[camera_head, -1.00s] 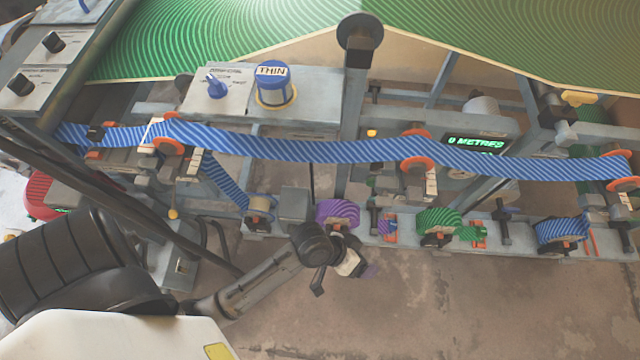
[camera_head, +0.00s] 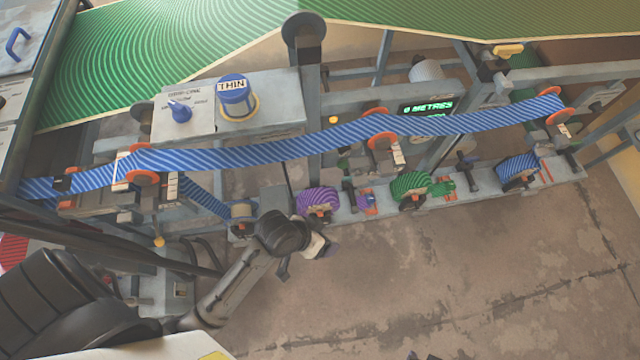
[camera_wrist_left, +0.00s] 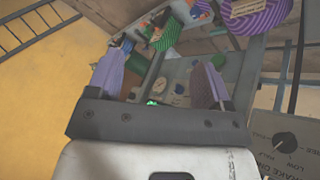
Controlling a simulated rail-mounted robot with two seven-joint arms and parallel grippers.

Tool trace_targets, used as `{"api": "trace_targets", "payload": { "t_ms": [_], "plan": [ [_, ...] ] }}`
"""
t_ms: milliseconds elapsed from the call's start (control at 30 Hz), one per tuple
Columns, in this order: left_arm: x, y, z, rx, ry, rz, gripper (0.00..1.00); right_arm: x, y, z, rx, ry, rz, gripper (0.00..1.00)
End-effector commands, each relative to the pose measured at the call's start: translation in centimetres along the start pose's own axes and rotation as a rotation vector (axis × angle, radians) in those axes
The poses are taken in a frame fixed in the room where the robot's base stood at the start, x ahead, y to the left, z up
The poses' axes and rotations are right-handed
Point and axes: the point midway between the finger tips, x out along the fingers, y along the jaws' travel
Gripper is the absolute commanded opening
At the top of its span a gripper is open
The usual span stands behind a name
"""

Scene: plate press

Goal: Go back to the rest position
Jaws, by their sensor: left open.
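My left gripper (camera_head: 326,249) is low in the middle of the head view, over the floor just in front of the purple roll (camera_head: 318,201). In the left wrist view its two purple fingers stand wide apart, with an empty gap (camera_wrist_left: 160,82) between them. Nothing is held. The gripper looks apart from the rolls. My right gripper is not in view.
A blue striped web (camera_head: 260,148) runs across the machine over orange-edged rollers. A green roll (camera_head: 411,186) and a blue roll (camera_head: 518,170) sit on the lower rail. A blue THIN knob (camera_head: 234,98) stands on a grey box. The floor (camera_head: 430,270) at lower right is clear.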

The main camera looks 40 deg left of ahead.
Motion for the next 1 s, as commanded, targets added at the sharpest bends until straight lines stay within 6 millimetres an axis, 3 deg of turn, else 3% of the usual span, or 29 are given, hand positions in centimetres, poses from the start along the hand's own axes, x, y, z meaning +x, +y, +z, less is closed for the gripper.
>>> {"api": "trace_targets", "payload": {
  "t_ms": [267,467,600,800,1000],
  "plan": [
    [-0.1,-0.3,0.5,0.006,-0.031,-0.022,0.73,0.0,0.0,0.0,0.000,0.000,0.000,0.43],
    [-4.9,-3.0,0.2,0.045,-0.016,-0.196,0.73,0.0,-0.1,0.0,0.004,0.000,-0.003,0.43],
    [-8.1,-5.4,3.5,0.068,-0.053,-0.310,0.73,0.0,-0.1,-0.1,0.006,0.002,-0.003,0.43],
    [-9.1,-6.5,9.6,0.082,-0.181,-0.337,0.73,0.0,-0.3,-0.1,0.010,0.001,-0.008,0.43],
    [-12.7,-5.1,7.5,0.079,-0.178,-0.334,0.73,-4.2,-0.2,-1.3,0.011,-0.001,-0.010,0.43]
  ]
}}
